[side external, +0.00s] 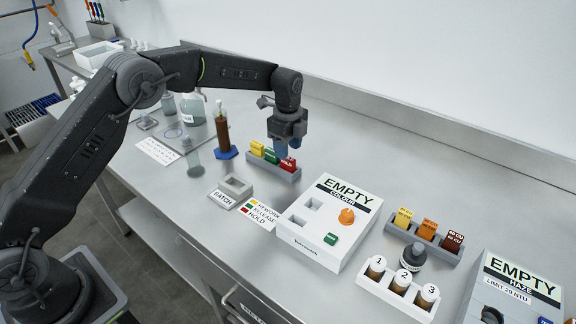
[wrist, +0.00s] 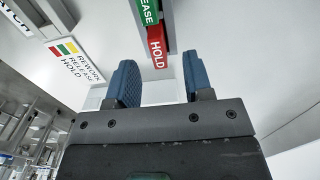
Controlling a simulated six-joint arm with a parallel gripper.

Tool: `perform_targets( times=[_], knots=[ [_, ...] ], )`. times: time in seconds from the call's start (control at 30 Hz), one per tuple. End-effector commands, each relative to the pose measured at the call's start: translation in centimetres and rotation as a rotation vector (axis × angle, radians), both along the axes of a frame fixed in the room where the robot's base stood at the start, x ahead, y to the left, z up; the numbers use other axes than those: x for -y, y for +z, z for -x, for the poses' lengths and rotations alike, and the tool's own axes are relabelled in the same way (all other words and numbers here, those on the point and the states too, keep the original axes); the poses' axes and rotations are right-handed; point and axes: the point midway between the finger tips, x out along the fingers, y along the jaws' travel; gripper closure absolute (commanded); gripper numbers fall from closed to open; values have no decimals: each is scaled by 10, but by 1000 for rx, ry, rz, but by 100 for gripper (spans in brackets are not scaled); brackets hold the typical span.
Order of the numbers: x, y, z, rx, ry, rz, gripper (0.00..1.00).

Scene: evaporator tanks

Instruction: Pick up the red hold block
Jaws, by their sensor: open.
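The red hold block (side external: 288,164) stands in the right end of a grey rack, beside a green block (side external: 271,156) and a yellow block (side external: 257,148). In the wrist view the red block (wrist: 157,47), marked HOLD, lies just beyond the fingertips, roughly between them. The green block (wrist: 148,12) is partly cut off at the top edge. My gripper (side external: 280,148) is above and very close to the red block, with its blue fingers apart. In the wrist view my gripper (wrist: 160,80) is open with nothing between the fingers.
The grey rack (side external: 262,165) holds the blocks. A white colour instrument (side external: 310,250) stands to the right, and a label card (side external: 262,213) lies in front. A brown-filled cylinder (side external: 222,135) on a blue base stands to the left. The bench behind the rack is clear.

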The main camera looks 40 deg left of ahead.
Motion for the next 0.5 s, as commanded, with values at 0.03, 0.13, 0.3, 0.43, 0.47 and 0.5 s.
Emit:
perform_targets(
  times=[0.03,0.13,0.3,0.43,0.47,0.5],
  knots=[
    [1,-9,2,-4,-1,0,53],
    [3,-24,3,-4,0,0,53],
    [3,-42,3,-2,0,0,53],
    [3,-44,3,0,0,1,53],
    [3,-44,3,0,0,1,53],
    [3,-44,3,0,0,1,53]
  ],
)
